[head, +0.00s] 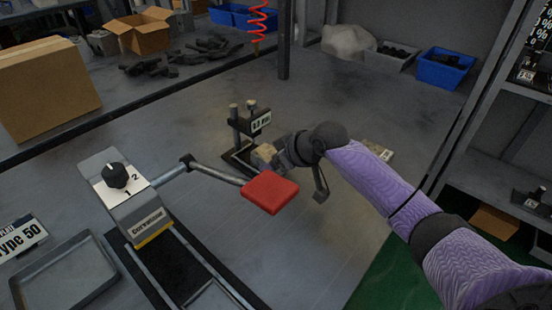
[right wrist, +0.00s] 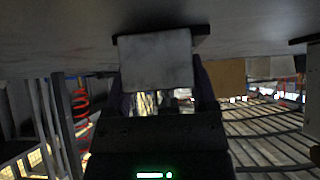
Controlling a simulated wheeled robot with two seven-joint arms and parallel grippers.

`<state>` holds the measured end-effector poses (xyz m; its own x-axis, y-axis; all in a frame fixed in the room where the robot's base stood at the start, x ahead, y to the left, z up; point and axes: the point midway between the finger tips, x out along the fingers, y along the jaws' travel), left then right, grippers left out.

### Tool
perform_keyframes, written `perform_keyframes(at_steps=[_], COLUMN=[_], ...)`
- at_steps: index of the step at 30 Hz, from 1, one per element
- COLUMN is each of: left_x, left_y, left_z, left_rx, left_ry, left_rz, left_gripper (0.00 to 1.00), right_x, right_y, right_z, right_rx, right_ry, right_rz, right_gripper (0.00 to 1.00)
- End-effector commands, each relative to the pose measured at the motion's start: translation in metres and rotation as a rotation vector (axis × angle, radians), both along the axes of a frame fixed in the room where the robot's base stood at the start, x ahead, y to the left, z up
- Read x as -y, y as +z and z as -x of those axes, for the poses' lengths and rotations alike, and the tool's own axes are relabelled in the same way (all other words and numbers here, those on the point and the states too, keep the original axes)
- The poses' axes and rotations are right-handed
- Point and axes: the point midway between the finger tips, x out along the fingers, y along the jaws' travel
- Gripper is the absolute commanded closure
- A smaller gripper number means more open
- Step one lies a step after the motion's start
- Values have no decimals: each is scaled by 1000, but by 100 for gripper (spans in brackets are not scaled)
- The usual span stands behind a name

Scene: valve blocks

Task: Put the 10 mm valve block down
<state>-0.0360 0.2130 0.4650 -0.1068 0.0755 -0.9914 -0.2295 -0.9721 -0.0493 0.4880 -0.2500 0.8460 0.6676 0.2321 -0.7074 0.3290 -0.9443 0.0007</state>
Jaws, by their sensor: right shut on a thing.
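My right gripper (head: 273,155) is at the middle of the bench, its arm coming in from the right. It is shut on a small pale block, the valve block (head: 264,153), which also shows as a grey square face between the two fingers in the right wrist view (right wrist: 155,62). The block is close beside a dark stand (head: 240,128) with two upright posts and a small label (head: 261,122); the label is too small to read surely. I cannot tell whether the block touches the bench. My left gripper is not in view.
A lever with a red pad (head: 270,191) reaches right from a grey knob box (head: 138,199), just in front of my right gripper. An empty grey tray (head: 65,283) lies at the front left. A cardboard box (head: 48,90) stands at left.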

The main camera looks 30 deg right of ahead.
Motion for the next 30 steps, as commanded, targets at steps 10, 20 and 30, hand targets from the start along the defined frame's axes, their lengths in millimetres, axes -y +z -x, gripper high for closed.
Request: perform_keyframes(at_steps=[10,20,30], left_x=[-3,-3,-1], left_y=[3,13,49], left_z=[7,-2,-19], left_rx=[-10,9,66], left_ry=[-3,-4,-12], left_rz=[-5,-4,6], left_gripper=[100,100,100], right_x=[0,4,20], right_y=[-2,11,62], right_z=[0,10,57], right_rx=[1,1,1], right_ry=[0,-1,1], right_rz=[0,2,2], right_gripper=[0,0,0])
